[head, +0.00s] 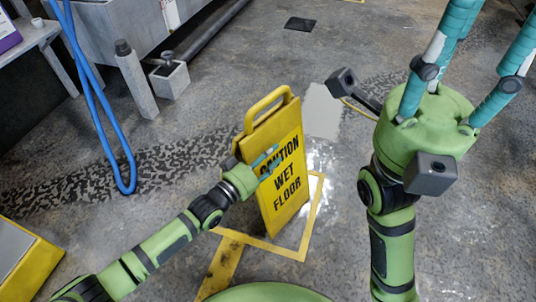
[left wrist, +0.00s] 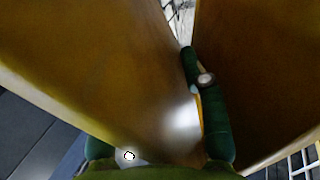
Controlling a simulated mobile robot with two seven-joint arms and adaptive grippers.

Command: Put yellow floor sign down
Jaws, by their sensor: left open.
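The yellow floor sign (head: 284,192), marked "CAUTION WET FLOOR", stands upright on the floor by a yellow-outlined square (head: 290,251). Its handle loop (head: 269,105) is at the top. My left gripper (head: 268,160) is open at the sign's left side, with teal fingers across its front face. In the left wrist view, the sign's two panels (left wrist: 95,65) spread apart around a dark finger (left wrist: 207,100) of my left gripper; contact is unclear. My right gripper (head: 458,65) is raised at upper right with its teal fingers spread, empty, their tips cut off by the frame.
A blue hose (head: 105,125) hangs at left, near a grey post (head: 136,80) and a small grey box (head: 170,80). A yellow-edged platform (head: 35,265) is at lower left. A pale floor patch (head: 322,108) lies behind the sign, with open floor beyond.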

